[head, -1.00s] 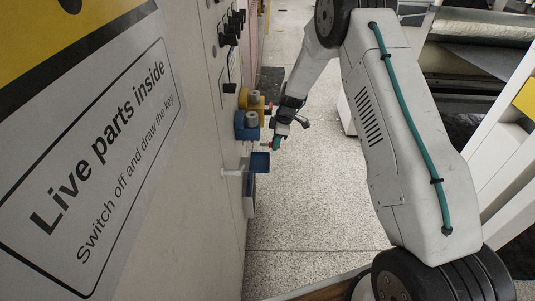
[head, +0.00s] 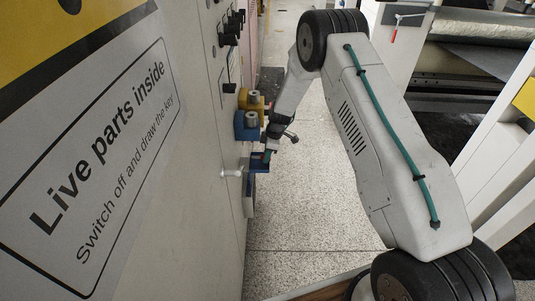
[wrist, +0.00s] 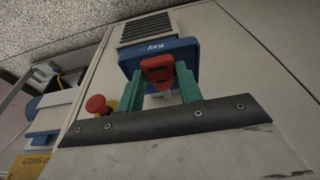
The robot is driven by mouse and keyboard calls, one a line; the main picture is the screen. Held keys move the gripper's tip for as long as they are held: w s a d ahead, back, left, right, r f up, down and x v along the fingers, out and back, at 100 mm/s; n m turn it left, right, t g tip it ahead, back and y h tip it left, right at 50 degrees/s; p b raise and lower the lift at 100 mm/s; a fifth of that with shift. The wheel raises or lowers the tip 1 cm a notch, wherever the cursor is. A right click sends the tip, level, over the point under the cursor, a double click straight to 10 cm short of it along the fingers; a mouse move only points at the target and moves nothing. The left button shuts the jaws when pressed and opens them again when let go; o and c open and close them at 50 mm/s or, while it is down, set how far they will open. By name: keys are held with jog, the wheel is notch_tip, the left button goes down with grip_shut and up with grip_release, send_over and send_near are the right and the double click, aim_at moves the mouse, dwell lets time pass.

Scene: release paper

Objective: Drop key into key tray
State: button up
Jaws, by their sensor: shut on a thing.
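My gripper (wrist: 159,85) is shut on a red key (wrist: 158,70), which sits between its green fingers in the wrist view. A small pale piece below the red head is partly hidden. The key tray (wrist: 191,49) is blue with the word "Key" on it. In the wrist view the key overlaps the tray, close to it. In the head view my gripper (head: 268,150) is right at the tray (head: 260,168), which is fixed to the cabinet side. The head view is too small to tell whether the key touches the tray.
The grey cabinet (head: 150,190) with its warning sign fills the left. Blue (head: 246,126) and yellow (head: 243,99) blocks stick out from it above the tray. A red button (wrist: 95,104) shows in the wrist view. Open speckled floor (head: 310,215) lies right of the cabinet.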

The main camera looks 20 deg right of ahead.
jog(key=shift+f, duration=0.6)
jog(key=o, duration=1)
jog(key=shift+o, duration=0.2)
jog(key=shift+r, duration=0.1)
